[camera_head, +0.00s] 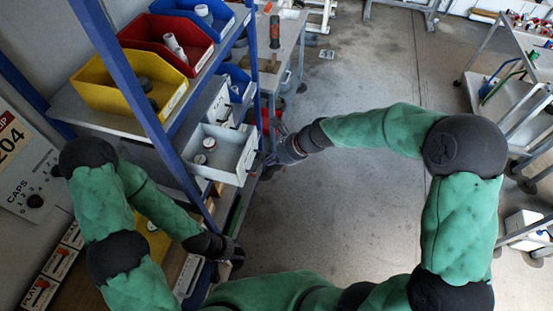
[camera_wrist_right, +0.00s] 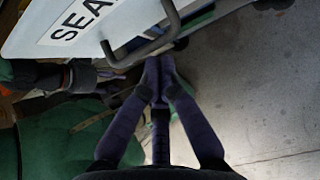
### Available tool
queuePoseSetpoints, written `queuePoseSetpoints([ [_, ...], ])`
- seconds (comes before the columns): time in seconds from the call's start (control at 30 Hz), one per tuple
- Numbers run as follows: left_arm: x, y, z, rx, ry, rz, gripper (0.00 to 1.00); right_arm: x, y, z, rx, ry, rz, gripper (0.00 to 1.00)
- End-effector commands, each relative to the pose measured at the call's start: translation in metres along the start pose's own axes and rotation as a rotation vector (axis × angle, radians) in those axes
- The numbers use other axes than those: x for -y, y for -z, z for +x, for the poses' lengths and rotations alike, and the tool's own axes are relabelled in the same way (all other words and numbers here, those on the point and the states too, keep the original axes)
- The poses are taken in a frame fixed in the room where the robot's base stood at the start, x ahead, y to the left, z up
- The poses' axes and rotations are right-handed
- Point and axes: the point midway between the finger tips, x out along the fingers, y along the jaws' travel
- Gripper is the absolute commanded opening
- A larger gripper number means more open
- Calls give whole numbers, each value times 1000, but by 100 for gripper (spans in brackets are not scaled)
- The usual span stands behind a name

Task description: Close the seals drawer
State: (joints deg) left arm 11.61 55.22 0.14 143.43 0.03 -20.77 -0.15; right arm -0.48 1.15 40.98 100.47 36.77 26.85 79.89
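The seals drawer (camera_head: 232,146) is a pale grey box pulled out of the blue-framed shelf, with small round pieces (camera_head: 206,150) inside. In the right wrist view its white front (camera_wrist_right: 100,22) shows a partly cut-off "SEA" label and a grey bar handle (camera_wrist_right: 143,46). My right gripper (camera_head: 273,161) is at the drawer's front. In its wrist view the fingertips (camera_wrist_right: 160,66) are together just below the handle; I cannot tell whether they touch it. My left gripper (camera_head: 233,254) is low beside the shelf, its fingers too dark and small to read.
Yellow (camera_head: 104,87), red (camera_head: 153,36) and blue (camera_head: 219,13) bins stand on the shelf above. Another pale drawer (camera_head: 220,103) is behind the seals drawer. A workbench (camera_head: 285,45) stands beyond the shelf.

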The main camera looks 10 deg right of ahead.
Motion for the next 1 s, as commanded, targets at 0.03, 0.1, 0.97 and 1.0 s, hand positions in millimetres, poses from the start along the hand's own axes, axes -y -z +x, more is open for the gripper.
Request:
queuePoseSetpoints([
  [0.03,0,0,0,0,0,0,40,0,0,0,0,0,0,0],
  [0.1,0,0,0,0,0,0,40,0,0,0,0,0,0,0],
  [0.97,-15,-2,-43,0,0,0,40,1,-87,66,-1,-3,-2,0],
  [1.0,-16,-2,-46,0,0,0,40,1,-93,71,-1,-3,-1,0],
])
